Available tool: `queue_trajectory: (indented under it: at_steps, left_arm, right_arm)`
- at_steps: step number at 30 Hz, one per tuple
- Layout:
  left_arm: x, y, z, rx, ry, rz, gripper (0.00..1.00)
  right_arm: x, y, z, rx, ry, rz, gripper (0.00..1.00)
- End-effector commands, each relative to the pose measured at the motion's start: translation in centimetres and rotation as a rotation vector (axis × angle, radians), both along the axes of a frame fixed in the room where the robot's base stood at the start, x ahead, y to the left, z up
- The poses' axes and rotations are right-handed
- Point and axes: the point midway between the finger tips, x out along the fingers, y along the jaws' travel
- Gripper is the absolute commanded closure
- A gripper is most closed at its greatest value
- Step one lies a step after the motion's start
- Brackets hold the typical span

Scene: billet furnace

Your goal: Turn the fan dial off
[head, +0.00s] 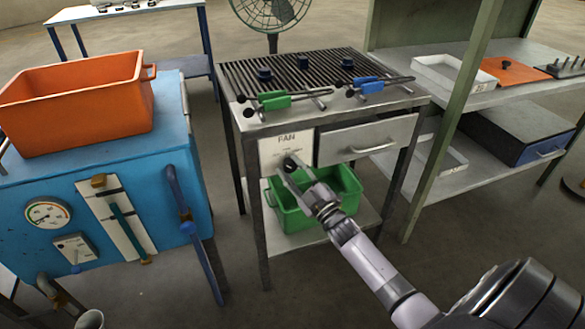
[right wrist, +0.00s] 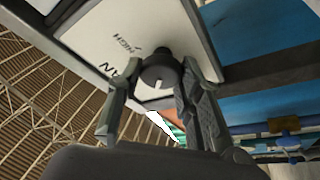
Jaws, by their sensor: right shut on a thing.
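The fan dial (head: 291,161) is a small black knob on a white panel (head: 272,153) marked FAN, at the front left of the grill table. In the right wrist view the dial (right wrist: 160,68) shows a white mark on its edge, and the word HIGH is printed on the panel near it. I cannot tell which setting the mark points to. My right gripper (head: 293,168) is at the panel, with a finger on each side of the dial, shut on it; the fingers (right wrist: 158,78) also show in the right wrist view. My left gripper is not in view.
A fan (head: 271,12) stands behind the slatted table (head: 300,72), which carries green (head: 274,100) and blue (head: 369,86) handled tongs. A green bin (head: 345,190) sits below the dial. A blue furnace (head: 175,130) with an orange bin (head: 80,105) stands left; a shelf stands right.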

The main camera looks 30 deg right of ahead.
Motion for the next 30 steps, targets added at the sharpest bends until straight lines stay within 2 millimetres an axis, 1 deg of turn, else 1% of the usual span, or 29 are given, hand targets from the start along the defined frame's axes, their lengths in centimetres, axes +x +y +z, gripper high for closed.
queue_trajectory:
  at_steps: [11, 12, 21, 30]
  left_arm:
    - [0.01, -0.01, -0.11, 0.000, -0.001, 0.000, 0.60]
    - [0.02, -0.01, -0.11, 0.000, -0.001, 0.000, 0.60]
    - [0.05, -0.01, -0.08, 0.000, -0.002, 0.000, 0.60]
    - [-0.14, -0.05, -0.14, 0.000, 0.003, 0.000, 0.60]
  right_arm:
    - [-0.01, 0.04, -0.08, -0.010, 0.002, 0.000, 0.95]
    - [-0.01, 0.04, -0.08, -0.010, 0.002, 0.000, 0.66]
    - [-0.01, 0.01, -0.05, -0.008, 0.002, 0.000, 0.46]
    - [-0.11, 0.00, -0.07, -0.007, 0.002, 0.000, 0.46]
